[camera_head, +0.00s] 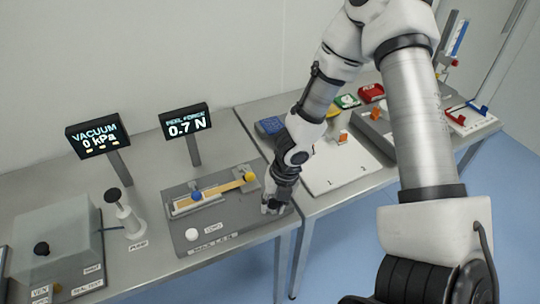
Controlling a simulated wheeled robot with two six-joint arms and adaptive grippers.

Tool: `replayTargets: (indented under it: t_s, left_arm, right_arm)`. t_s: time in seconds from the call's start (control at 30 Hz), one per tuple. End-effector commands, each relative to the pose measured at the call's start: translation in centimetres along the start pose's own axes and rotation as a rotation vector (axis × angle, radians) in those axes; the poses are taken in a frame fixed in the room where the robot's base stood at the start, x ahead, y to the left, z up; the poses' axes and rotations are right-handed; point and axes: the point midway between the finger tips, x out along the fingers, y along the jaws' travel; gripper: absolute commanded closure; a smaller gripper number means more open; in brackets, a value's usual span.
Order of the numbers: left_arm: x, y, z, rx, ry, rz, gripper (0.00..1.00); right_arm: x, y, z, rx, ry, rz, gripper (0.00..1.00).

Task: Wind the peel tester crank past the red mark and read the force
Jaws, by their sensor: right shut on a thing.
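The peel tester (190,232) is a grey base on the left bench, with a tan strip (222,192), a blue knob (197,195), a yellow knob (249,177) and a white button (192,234). Its display (186,121) stands behind it and reads 0.7 N under a peel force label. My right gripper (268,208) points down at the right end of the base, shut on a small part there that I take to be the crank. My gripper mostly hides this part, and I cannot see a red mark. My left gripper is not in view.
The vacuum display (97,136) reads 0 kPa. A white hand pump (128,216) and a box with a clear lid (58,238) stand left of the tester. A white board (335,168) and small coloured items lie on the right bench. A gap separates the bench fronts.

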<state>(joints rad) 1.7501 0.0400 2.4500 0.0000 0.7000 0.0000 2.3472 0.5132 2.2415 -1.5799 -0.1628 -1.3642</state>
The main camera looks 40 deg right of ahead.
Motion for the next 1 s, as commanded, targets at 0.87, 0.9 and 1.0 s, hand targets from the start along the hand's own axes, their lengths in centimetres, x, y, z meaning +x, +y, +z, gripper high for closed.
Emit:
replayTargets:
  t_s: [0.87, 0.9, 1.0]
  left_arm:
    - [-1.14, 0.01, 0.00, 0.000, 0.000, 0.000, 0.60]
    - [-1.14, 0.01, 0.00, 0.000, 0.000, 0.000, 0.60]
    - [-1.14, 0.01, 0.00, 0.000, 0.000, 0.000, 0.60]
  right_arm:
    - [-0.06, -0.27, 0.18, -0.069, 0.011, 0.001, 0.43]
    - [-0.06, -0.27, 0.18, -0.069, 0.012, 0.001, 0.43]
    - [-0.06, -0.27, 0.17, -0.069, 0.012, 0.001, 0.43]
